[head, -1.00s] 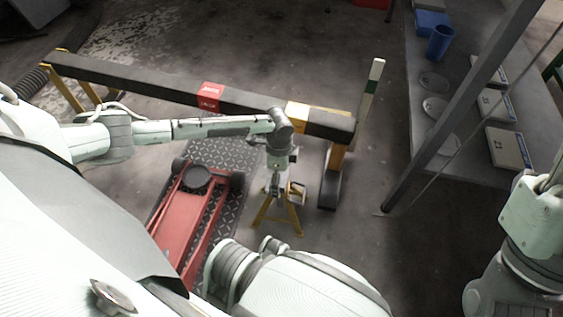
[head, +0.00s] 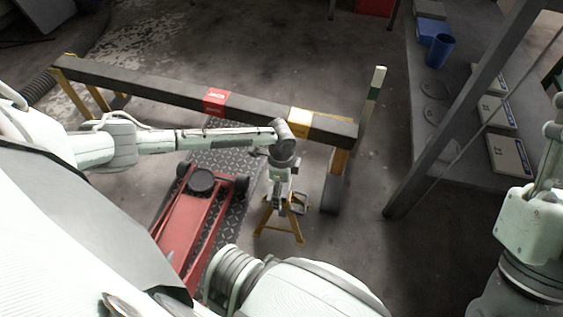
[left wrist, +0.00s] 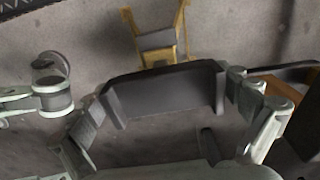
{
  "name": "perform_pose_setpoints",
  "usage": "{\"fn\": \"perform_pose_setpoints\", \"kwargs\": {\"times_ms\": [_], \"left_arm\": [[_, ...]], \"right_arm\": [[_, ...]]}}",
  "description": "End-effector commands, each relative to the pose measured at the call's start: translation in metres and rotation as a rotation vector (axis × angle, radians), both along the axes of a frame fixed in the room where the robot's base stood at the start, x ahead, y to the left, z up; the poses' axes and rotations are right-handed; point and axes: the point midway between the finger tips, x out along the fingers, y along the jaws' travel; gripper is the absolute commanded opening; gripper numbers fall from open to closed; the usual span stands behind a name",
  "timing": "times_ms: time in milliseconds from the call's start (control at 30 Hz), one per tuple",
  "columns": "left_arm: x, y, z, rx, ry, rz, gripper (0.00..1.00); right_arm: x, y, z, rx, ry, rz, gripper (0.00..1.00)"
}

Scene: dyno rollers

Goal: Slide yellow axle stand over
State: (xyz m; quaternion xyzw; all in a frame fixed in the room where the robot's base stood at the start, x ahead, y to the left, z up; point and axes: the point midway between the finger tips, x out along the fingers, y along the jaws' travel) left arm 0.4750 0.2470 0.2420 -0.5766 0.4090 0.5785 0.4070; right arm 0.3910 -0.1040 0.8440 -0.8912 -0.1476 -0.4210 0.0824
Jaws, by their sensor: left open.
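The yellow axle stand (head: 297,228) stands on the floor in the head view, right of the red floor jack and beside the near right leg of the long barrier. My left gripper (head: 279,207) points down at the top of the stand and hides most of it. In the left wrist view the stand's yellow frame (left wrist: 181,45) shows at the top. My left gripper (left wrist: 170,135) is open there, its fingers wide apart. A dark part between them hides some of the view, and I cannot tell whether the fingers touch the stand. My right arm shows at the right edge; its gripper is out of view.
The red floor jack (head: 190,230) lies on a diamond-plate mat (head: 230,145) left of the stand. A long dark barrier (head: 160,87) on yellow legs runs behind. A workbench (head: 460,170) with a slanted grey post is on the right.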

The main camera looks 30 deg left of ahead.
Motion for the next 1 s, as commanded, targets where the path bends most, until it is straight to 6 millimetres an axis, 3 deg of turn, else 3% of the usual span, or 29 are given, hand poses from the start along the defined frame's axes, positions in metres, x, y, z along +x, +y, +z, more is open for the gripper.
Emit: {"fn": "perform_pose_setpoints", "kwargs": {"times_ms": [167,267,700,1000], "left_arm": [[0.002,0.000,0.006,0.000,-0.003,0.000,1.00],[0.002,0.001,0.019,0.000,-0.005,0.001,1.00],[0.001,0.001,0.105,0.000,-0.003,0.000,1.00],[0.000,0.000,0.121,0.000,0.000,0.000,1.00]], "right_arm": [[0.000,0.000,0.000,0.001,0.000,0.000,0.33],[0.000,0.000,0.000,0.001,0.000,0.000,0.33],[0.000,0.000,0.000,0.001,0.000,0.001,0.33],[0.000,0.000,0.000,0.000,0.000,0.000,0.33]]}}
